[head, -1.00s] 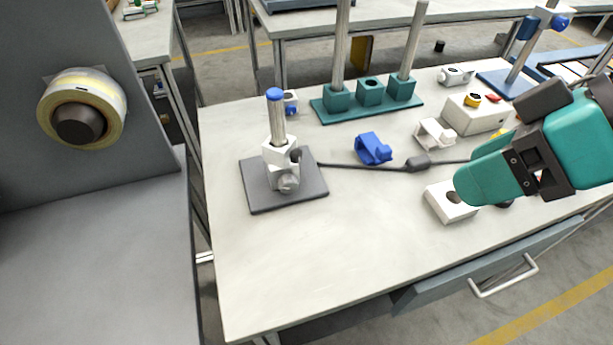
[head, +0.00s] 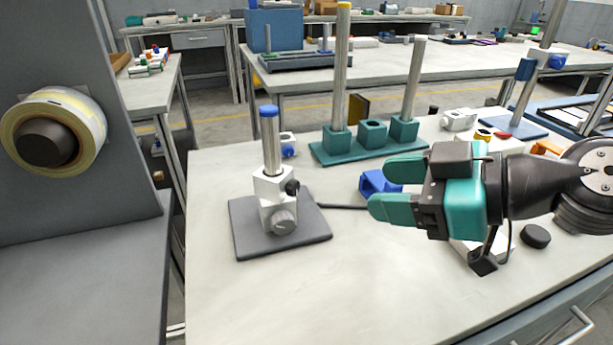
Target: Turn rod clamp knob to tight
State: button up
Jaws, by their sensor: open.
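A white rod clamp (head: 270,192) sits around a short upright metal rod (head: 271,145) with a blue cap, on a dark grey base plate (head: 250,240) at the left of the table. A round grey knob (head: 284,221) is on the clamp's front, low down. A smaller black knob (head: 292,187) is on its right side. My gripper (head: 385,188) is to the right of the clamp, apart from it, with its teal fingers pointing left. The fingers are spread and nothing is between them. I cannot read how tight either knob is.
A blue clamp part (head: 376,184) lies behind my fingers, with a dark cable leading from the plate. A teal stand (head: 372,140) with two tall rods is at the back. A grey panel with a tape roll (head: 52,135) rises at left.

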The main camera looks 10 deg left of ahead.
aim_at(297, 189)
jog(key=p+x, duration=1.1)
jog(key=x, duration=0.1)
jog(key=shift+w+a+f, duration=0.1)
jog(key=shift+a+f, duration=0.15)
jog(key=shift+a, duration=0.1)
jog(key=c, duration=0.9)
